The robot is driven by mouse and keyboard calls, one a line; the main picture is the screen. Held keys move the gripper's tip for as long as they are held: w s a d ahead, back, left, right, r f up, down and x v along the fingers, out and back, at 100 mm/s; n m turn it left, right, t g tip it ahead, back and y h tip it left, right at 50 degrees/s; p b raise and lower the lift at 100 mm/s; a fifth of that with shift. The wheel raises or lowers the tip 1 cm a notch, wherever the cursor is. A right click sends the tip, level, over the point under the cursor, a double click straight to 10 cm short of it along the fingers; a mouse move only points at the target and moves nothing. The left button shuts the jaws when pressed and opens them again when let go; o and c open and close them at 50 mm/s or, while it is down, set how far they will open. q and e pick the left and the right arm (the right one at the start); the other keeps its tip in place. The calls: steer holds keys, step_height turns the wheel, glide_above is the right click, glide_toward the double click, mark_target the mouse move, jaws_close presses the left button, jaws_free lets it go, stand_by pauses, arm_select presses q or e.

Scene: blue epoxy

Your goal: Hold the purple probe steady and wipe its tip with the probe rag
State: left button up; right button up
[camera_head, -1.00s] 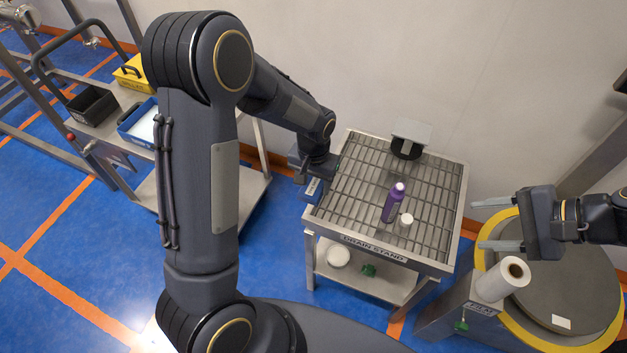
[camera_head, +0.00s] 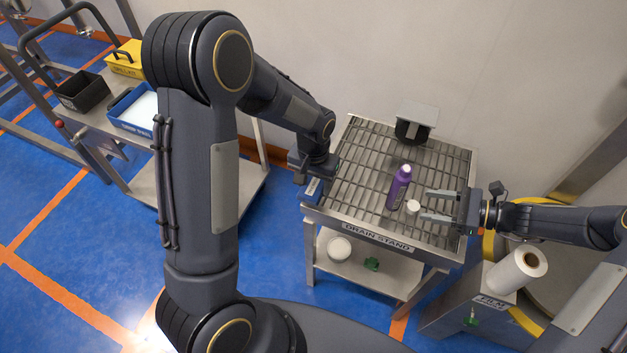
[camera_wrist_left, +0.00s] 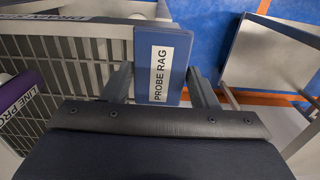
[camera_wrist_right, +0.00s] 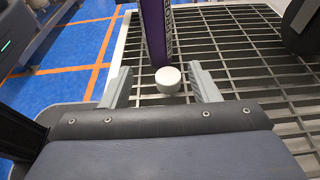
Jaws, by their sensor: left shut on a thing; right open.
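The purple probe (camera_head: 398,188) stands on the grated top of the drain stand (camera_head: 372,239), with a small white round piece (camera_head: 412,207) beside its base. My right gripper (camera_head: 425,204) is open just to the right of them. In the right wrist view the white piece (camera_wrist_right: 168,80) lies between its spread fingers, with the purple probe (camera_wrist_right: 156,34) just beyond. My left gripper (camera_wrist_left: 160,85) is shut on the blue probe rag (camera_wrist_left: 162,64), labelled PROBE RAG. In the head view the rag (camera_head: 313,188) is at the stand's left edge, partly hidden by the gripper.
A dark round object with a grey plate (camera_head: 416,116) stands at the back of the stand. A white roll (camera_head: 517,269) is on a unit to the right. A cart at left carries a blue tray (camera_head: 134,110), a black bin (camera_head: 82,91) and a yellow box (camera_head: 125,58).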

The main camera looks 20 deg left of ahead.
mark_target(399, 200)
arm_select(q)
step_height(399, 200, down, 2)
steer(key=shift+f+b, duration=0.1)
steer(key=shift+b, duration=0.95)
arm_select(e)
steer(key=x, duration=0.8)
steer(key=shift+d+f, duration=0.1)
arm_select(q)
steer(key=shift+f, duration=0.1)
arm_select(e)
steer(key=shift+a, duration=0.5)
steer(key=shift+c, duration=0.2)
steer(key=c, duration=0.9)
